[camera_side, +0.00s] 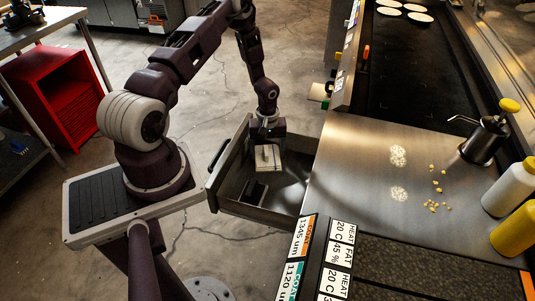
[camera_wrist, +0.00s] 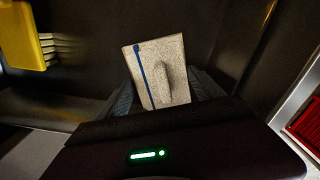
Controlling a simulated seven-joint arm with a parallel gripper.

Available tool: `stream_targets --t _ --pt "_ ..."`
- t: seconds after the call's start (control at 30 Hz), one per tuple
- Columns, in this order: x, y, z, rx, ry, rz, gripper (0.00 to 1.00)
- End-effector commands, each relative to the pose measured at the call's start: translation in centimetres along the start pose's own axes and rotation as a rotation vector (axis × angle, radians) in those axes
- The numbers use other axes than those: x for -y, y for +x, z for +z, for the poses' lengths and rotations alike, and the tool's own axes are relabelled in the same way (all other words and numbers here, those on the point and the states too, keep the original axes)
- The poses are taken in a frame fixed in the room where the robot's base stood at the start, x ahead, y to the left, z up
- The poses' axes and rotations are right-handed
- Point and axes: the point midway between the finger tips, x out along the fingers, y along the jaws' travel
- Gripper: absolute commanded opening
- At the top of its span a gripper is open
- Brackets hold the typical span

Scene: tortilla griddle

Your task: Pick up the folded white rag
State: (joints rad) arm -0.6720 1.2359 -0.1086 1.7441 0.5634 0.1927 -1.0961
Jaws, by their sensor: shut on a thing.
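The folded white rag (camera_side: 268,157) is in my gripper, over the open drawer, in the side view. It also shows in the wrist view (camera_wrist: 150,75) as a pale, flat, rectangular piece with a blue stripe near its left edge and a fold or bump in its middle. My gripper (camera_side: 268,150) points down and is shut on the rag, with dark fingers at its sides in the wrist view (camera_wrist: 165,92). The open drawer (camera_side: 229,171) lies below and around the rag. The side view does not clearly show how far the rag is above the drawer floor.
A dark object (camera_side: 257,191) lies in the drawer near its front. The steel counter (camera_side: 350,170) stands to the right with yellow bits, a pump bottle (camera_side: 484,140) and squeeze bottles. A yellow-handled tool (camera_wrist: 25,35) shows at upper left in the wrist view.

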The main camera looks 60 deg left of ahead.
Motion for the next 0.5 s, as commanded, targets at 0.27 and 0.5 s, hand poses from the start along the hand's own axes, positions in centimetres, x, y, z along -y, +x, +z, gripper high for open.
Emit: stream_targets --t 0.27,0.5 --pt "0.0 -4.5 0.2 -0.004 -0.001 0.003 0.31" --pt "0.0 -8.9 0.2 -0.002 -0.001 0.002 0.31"
